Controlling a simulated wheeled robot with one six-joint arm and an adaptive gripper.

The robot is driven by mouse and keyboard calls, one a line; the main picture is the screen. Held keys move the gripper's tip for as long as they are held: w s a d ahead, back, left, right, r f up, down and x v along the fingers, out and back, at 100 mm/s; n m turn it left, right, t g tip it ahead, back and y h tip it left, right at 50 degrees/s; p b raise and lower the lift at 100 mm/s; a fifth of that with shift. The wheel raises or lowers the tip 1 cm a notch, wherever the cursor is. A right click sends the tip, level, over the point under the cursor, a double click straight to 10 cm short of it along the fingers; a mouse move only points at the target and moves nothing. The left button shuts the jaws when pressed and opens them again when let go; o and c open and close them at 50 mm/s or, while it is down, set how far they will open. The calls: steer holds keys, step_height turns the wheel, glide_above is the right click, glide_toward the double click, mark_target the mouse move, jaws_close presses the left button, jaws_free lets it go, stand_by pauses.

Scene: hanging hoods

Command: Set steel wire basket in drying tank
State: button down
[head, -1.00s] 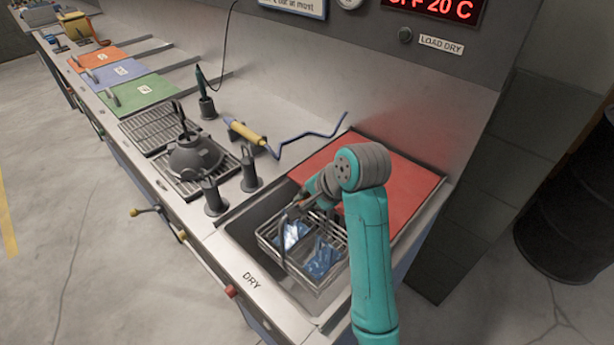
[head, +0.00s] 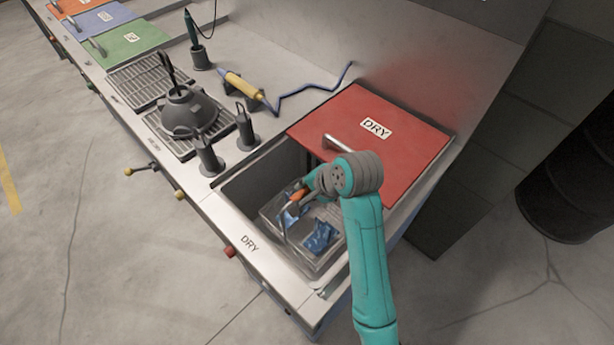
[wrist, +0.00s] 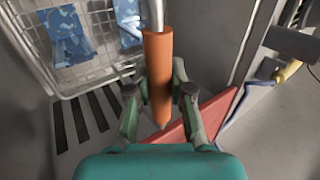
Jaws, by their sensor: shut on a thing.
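The steel wire basket (head: 297,252) with blue pieces in it (head: 320,238) is inside the open drying tank (head: 238,190), below the rim. It looks roughly level; I cannot tell whether it touches the tank floor. In the wrist view the basket (wrist: 94,80) hangs at upper left beside a dark slotted surface. My gripper (wrist: 159,95) is shut on the basket's orange handle grip (wrist: 157,60), with one finger on each side. In the head view my gripper (head: 304,193) is partly hidden by my wrist.
The red DRY lid (head: 405,140) lies behind the open tank. Two dark posts (head: 207,158) stand left of the tank. A domed dark object (head: 190,112) sits on a grate. A yellow-handled tool with a blue cord (head: 245,87) lies behind.

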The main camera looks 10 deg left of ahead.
steer(key=shift+f, duration=0.6)
stand_by(0.3)
steer(key=c, duration=1)
jaws_free()
steer(key=shift+f, duration=0.1)
steer(key=shift+c, duration=0.2)
